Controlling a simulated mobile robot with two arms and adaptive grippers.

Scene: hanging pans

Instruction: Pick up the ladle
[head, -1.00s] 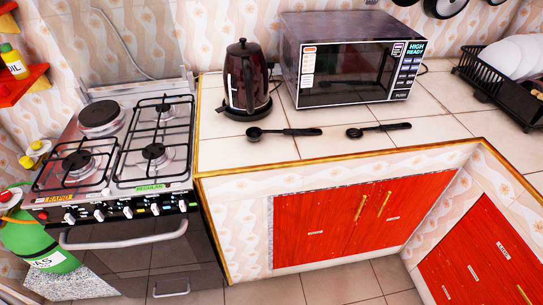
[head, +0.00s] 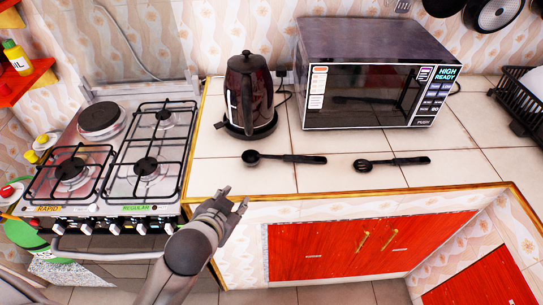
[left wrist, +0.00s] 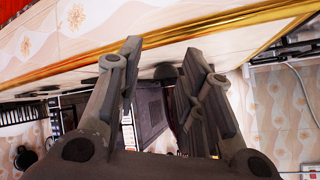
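A black ladle (head: 285,158) lies on the tiled counter in the head view, its round bowl to the left and its handle to the right. My left gripper (head: 236,196) is in front of the counter's edge, below and left of the ladle, not touching it. In the left wrist view my left gripper (left wrist: 163,48) has its two fingers apart with nothing held between them. A dark rounded shape shows between the fingers there; I cannot tell for sure that it is the ladle. My right gripper is not in view.
A slotted black spoon (head: 392,163) lies right of the ladle. A dark kettle (head: 249,92) and a microwave (head: 376,80) stand behind. A gas stove (head: 120,160) is at left, a dish rack (head: 518,105) at right. The counter's gold-trimmed edge (head: 330,194) lies in front.

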